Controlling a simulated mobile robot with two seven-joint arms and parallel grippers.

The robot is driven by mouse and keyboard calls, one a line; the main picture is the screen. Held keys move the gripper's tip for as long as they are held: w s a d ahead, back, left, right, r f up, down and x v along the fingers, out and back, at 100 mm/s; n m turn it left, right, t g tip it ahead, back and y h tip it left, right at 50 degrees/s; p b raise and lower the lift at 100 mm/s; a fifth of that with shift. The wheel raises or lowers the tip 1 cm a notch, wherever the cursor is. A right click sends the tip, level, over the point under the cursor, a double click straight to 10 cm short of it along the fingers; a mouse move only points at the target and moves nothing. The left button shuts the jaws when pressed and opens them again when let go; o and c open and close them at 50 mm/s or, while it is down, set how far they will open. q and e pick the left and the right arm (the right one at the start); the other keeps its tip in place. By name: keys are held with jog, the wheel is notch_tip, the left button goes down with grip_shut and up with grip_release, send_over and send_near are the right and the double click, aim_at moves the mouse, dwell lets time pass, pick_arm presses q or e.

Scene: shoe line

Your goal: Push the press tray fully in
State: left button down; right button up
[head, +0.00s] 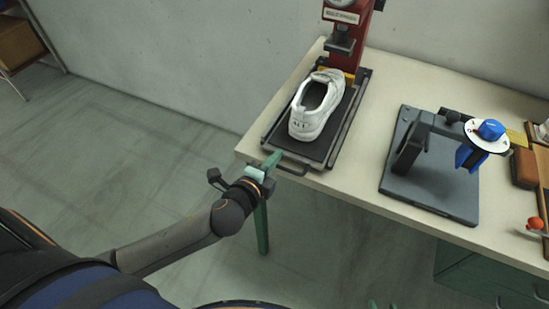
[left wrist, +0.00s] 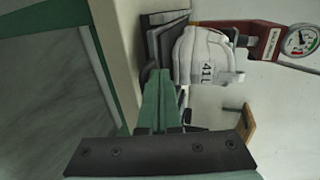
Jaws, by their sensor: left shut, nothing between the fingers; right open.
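The press tray (head: 333,149) is a dark flat tray on rails at the table's front left, with a handle (head: 291,169) at its near edge. A white shoe (head: 316,106) stands on it; the red press (head: 350,48) rises behind. The shoe, marked "41L", also shows in the left wrist view (left wrist: 203,62), beside the tray's dark edge (left wrist: 152,48). My left gripper (head: 274,160) is shut and empty at the tray's near left corner, by the handle; I cannot tell whether it touches.
A dark stand (head: 432,180) with a white disc and blue knob (head: 491,129) is on the table to the right. Bare tabletop separates tray and stand. Open floor lies left.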

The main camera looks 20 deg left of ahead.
aim_at(289, 138)
pick_arm(q)
jog(key=w+p, duration=0.1)
jog(key=w, duration=0.3)
jog(key=shift+d+r, duration=0.1)
jog(key=shift+r, duration=0.05)
jog(key=shift+w, duration=0.55)
pick_arm(e)
jog(key=shift+r, duration=0.8)
pick_arm(q)
jog(key=shift+p, duration=0.35)
pick_arm(e)
jog(key=shift+r, duration=0.1)
